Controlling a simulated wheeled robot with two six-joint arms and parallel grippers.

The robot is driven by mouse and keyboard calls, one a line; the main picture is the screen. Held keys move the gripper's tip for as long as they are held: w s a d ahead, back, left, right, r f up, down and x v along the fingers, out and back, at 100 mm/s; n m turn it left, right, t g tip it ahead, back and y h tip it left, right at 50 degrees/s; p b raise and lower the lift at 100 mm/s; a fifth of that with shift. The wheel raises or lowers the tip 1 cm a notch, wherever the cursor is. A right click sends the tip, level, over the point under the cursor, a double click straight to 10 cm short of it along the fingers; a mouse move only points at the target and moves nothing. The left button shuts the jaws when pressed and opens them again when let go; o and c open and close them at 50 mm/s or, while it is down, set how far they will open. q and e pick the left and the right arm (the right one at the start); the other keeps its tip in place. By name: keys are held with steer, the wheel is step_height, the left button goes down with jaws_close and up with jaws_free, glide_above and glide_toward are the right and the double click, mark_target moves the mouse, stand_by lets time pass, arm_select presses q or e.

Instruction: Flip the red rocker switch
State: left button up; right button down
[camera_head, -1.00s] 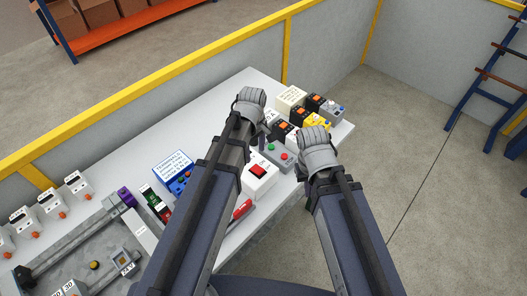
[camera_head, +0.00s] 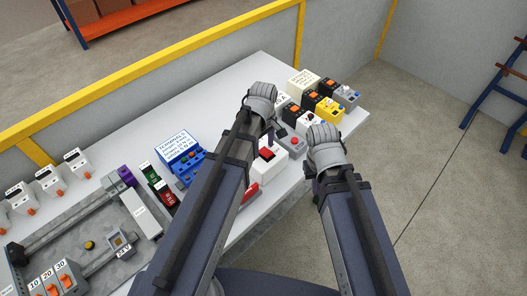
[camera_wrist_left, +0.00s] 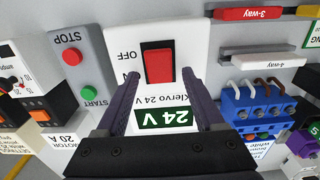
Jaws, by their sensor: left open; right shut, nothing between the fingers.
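The red rocker switch (camera_head: 266,153) sits on a white box on the bench, partly behind my left arm in the head view. In the left wrist view the red rocker (camera_wrist_left: 159,65) is upright in the picture, with OFF printed beside it and a green 24 V label (camera_wrist_left: 165,117) below. My left gripper (camera_head: 272,131) is over the box. In the left wrist view its two dark fingers (camera_wrist_left: 160,82) are open, one on each side of the rocker, with nothing between them. I cannot tell whether they touch the box. My right gripper (camera_head: 318,165) is right of the switch, its fingers mostly hidden.
A grey START/STOP box (camera_wrist_left: 85,70) stands close beside the switch box. Blue terminals (camera_wrist_left: 258,108) and red and white strips (camera_wrist_left: 262,13) lie on the other side. Breakers and a yellow box (camera_head: 329,109) stand at the far right of the bench (camera_head: 225,95).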

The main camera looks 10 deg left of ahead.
arm_select(q)
steer(key=shift+f, duration=0.15)
steer(key=shift+c, duration=0.2)
jaws_close()
stand_by(0.3)
